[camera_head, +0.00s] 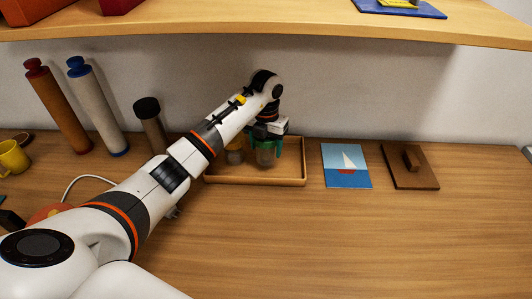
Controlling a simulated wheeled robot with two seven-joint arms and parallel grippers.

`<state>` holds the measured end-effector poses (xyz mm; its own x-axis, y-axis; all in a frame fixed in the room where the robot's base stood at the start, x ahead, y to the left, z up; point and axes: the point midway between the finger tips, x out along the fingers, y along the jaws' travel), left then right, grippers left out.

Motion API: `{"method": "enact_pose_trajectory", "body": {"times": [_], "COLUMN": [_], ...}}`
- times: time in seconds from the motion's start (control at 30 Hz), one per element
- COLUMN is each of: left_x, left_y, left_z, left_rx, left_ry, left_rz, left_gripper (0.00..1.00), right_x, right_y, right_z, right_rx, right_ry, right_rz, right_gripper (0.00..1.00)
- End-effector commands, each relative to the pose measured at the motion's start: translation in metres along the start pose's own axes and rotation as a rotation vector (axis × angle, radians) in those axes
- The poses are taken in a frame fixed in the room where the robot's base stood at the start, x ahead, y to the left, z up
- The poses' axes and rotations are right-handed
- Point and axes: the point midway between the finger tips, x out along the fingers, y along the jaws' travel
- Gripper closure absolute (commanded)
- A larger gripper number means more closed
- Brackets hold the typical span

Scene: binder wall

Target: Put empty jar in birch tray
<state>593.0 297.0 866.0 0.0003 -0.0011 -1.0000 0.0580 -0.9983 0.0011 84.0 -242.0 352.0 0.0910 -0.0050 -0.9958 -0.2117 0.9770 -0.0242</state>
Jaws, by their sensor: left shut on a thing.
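The birch tray (256,182) is a low, light-brown rectangular tray on the wooden desk near the wall. My left gripper (266,146), with green fingers, is over the tray and points down. It is shut on a clear jar (265,157), the empty jar as far as I can tell. The jar is at the tray's inside area; I cannot tell whether it touches the tray floor. Another small tan-coloured jar (235,156) shows just left of it in the tray, partly hidden by my arm. My right gripper is not in view.
A sailboat picture (346,166) and a dark brown board with a knob (410,166) lie right of the tray. Two tall tubes (97,105), a dark-capped cylinder (150,125) and a yellow mug (13,157) stand left. A shelf (280,22) overhangs. The front right desk is clear.

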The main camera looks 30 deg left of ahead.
Motion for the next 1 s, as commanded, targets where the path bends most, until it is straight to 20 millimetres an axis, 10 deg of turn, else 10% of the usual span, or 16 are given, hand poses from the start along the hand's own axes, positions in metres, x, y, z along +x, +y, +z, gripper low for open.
{"method": "enact_pose_trajectory", "body": {"times": [0.63,0.67,0.77,1.0], "left_x": [0.039,0.039,0.038,0.038], "left_y": [0.0,0.0,0.0,0.0], "left_z": [0.0,0.0,0.0,0.0], "left_rx": [0.0,0.001,0.0,0.001], "left_ry": [0.0,0.0,0.0,0.0], "left_rz": [-0.001,-0.001,0.0,0.0], "left_gripper": [0.62,0.31,0.14,0.14], "right_x": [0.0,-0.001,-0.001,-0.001], "right_y": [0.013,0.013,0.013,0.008], "right_z": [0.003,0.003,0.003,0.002], "right_rx": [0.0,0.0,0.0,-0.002], "right_ry": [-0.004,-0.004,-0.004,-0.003], "right_rz": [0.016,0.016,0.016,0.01], "right_gripper": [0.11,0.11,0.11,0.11]}}
